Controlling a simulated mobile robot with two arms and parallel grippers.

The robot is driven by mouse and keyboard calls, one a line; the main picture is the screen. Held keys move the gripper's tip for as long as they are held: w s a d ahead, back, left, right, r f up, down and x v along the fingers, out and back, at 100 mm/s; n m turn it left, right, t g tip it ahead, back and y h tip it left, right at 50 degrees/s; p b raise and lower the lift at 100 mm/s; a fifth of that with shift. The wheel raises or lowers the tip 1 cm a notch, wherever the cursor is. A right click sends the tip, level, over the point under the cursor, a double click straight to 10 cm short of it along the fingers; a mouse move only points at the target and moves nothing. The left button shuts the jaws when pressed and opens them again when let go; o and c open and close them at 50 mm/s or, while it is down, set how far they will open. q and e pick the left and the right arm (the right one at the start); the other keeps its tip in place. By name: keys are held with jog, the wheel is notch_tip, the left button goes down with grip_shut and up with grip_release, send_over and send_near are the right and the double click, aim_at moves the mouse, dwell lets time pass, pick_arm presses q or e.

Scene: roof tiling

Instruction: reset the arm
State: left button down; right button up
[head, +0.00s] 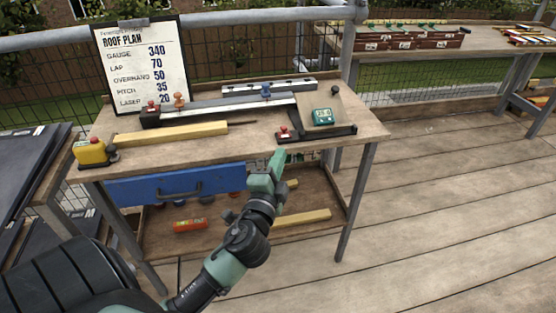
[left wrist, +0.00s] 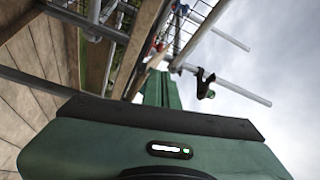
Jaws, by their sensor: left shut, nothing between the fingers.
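My left gripper (head: 277,160) is green and rises in front of the workbench (head: 222,146), near its front edge. Its fingers are together with nothing between them. In the left wrist view the closed green fingers (left wrist: 160,90) point upward, with a scaffold and pale sky beyond. My right gripper is in neither view.
The bench carries a roof plan board (head: 142,62), a yellow device (head: 91,152), a wooden batten (head: 172,133) and a green digital gauge (head: 323,116). A blue drawer (head: 176,185) hangs below. Open plank floor (head: 440,220) lies to the right.

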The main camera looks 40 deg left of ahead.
pick_arm(q)
jog(key=shift+w, duration=0.15)
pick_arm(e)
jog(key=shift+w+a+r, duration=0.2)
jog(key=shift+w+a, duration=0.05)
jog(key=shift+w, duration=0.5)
